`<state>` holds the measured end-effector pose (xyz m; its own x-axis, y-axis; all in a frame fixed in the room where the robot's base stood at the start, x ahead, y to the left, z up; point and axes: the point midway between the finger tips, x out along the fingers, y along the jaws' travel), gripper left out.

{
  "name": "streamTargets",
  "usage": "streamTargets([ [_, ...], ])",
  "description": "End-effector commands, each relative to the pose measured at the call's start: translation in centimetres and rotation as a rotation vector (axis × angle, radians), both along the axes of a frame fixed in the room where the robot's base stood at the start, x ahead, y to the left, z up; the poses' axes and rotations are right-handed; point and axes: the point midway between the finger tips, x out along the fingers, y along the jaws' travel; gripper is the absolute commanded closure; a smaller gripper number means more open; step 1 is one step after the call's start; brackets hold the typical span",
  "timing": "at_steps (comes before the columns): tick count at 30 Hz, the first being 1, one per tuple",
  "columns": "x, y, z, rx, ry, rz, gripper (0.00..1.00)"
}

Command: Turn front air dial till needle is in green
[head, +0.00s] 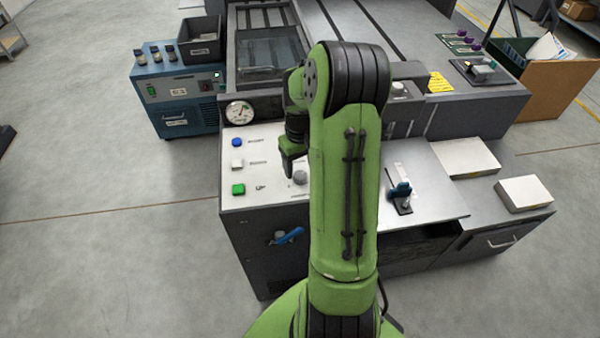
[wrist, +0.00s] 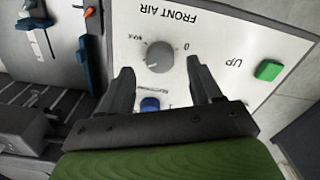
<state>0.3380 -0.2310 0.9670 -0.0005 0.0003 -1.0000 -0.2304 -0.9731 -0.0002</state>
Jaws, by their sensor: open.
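The front air dial is a round grey knob (wrist: 160,56) on a white panel, with "FRONT AIR" printed beside it in the wrist view. In the head view the grey knob (head: 300,177) sits at the panel's lower right, beside my arm. My gripper (wrist: 160,75) is open, its two dark fingers apart on either side of the knob's near edge in the picture; I cannot tell whether they touch it. In the head view my gripper (head: 290,168) hangs above the panel, just left of the knob. The round gauge (head: 239,112) stands at the panel's back; its needle is too small to read.
Blue (head: 237,142), white (head: 237,163) and green (head: 238,189) buttons line the panel's left side. A blue-handled lever (head: 400,190) stands right of my arm. A blue handle (head: 289,236) is on the front face. A blue unit (head: 178,92) stands at the left.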

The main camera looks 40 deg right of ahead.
Motion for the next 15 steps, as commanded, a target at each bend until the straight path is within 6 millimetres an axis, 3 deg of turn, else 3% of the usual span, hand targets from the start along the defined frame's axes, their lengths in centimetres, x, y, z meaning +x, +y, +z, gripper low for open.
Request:
streamTargets([
  [3,0.0,0.0,-2.1,0.002,0.001,0.000,0.36],
  [6,0.0,0.0,-2.8,0.000,0.000,-0.001,0.36],
  [14,0.0,0.0,-2.9,-0.001,0.000,0.000,0.36],
  [15,0.0,0.0,-2.9,-0.001,-0.001,0.000,0.42],
])
